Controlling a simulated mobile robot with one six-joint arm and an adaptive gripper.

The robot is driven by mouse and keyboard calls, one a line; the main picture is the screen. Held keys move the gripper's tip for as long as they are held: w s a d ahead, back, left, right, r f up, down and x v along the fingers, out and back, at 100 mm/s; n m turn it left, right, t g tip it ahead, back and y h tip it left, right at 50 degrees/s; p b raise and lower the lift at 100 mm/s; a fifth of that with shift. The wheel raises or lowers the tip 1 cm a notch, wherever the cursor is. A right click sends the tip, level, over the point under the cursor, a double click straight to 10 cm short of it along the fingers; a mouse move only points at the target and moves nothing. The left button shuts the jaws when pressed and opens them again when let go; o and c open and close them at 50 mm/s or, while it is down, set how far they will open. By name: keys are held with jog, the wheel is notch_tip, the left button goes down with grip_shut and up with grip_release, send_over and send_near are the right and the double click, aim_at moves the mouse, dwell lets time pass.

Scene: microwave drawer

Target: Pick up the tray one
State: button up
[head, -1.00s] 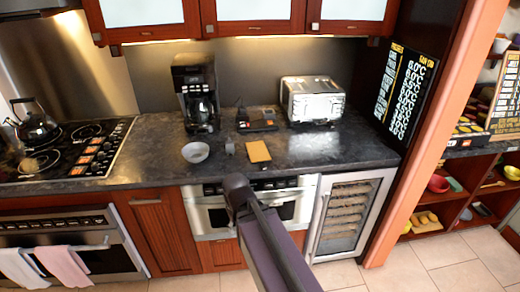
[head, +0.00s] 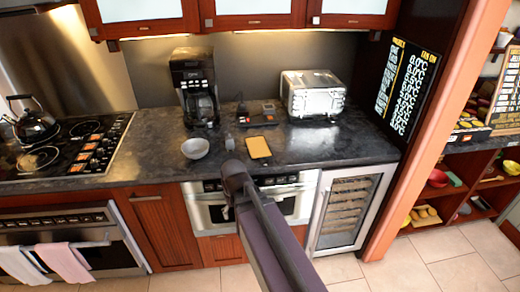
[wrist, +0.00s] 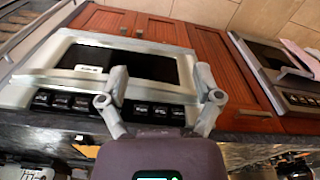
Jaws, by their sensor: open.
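A small flat tan-yellow piece (head: 258,147), which looks like the tray, lies on the dark counter in the head view.
The dark counter (head: 335,150) has free room right of the tan-yellow piece. A coffee maker (head: 195,88) and a toaster (head: 313,95) stand at the back. A stove (head: 65,150) is at the left. Upper cabinets (head: 255,18) overhang the counter.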

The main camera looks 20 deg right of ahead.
jog(key=w+d+r+m+t+p, duration=0.1)
jog(key=w+d+r+p, duration=0.3)
jog(key=w+d, duration=0.5)
jog(key=w+d+r+t+p, duration=0.3)
jog(key=w+d+r+p, duration=0.2)
jog(key=w+d, duration=0.5)
notch_tip(320, 180, up, 2)
jog(key=shift+d+r+m+h, duration=0.15)
jog(key=shift+d+m+h, duration=0.25)
jog(key=shift+d, duration=0.2)
jog(key=shift+w, duration=0.1)
jog(key=b, duration=0.8)
send_near(262, 160)
jog(key=shift+x, duration=1.05)
jog(key=shift+d, duration=0.15)
jog(key=shift+b+x, duration=2.3)
jog(key=shift+x, duration=0.3)
grip_shut()
